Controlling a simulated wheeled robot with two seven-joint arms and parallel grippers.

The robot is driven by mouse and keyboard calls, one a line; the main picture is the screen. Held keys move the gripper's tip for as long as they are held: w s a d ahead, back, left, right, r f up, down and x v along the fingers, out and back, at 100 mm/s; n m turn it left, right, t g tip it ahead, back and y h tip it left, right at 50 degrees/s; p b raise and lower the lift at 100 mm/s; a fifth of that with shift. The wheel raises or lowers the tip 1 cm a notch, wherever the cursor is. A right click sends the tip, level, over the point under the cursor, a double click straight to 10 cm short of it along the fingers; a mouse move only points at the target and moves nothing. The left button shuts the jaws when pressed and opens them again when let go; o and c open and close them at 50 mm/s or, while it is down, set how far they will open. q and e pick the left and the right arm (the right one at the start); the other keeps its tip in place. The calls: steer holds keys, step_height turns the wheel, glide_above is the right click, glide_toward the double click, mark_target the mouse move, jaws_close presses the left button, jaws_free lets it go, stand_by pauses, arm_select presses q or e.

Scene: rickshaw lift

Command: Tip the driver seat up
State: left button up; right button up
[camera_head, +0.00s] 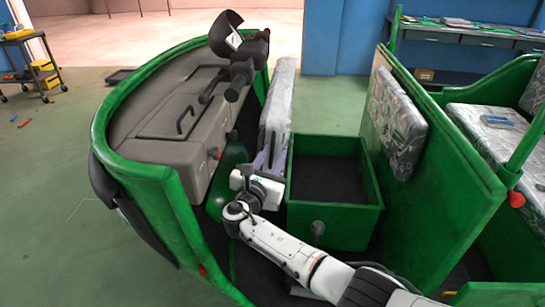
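The driver seat (278,105) is a grey cushion in a plastic-like cover, standing nearly upright on edge along the left side of an open green seat box (334,212). The box's dark inside shows. My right gripper (266,158) is at the seat's near lower end, by the box's left near corner. Its grey fingers point away from me and lie against or beside the seat; whether they touch it or are closed is not clear. My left gripper is not in view.
A grey dashboard (185,110) with black handlebars (245,65) stands left of the seat. A green partition with a grey backrest (396,122) rises to the right. A rear seat (490,130) lies beyond it.

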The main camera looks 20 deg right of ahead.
steer(key=shift+s+a, duration=0.1)
steer(key=v, duration=1)
steer(key=shift+p, duration=0.45)
steer(key=shift+s, duration=0.1)
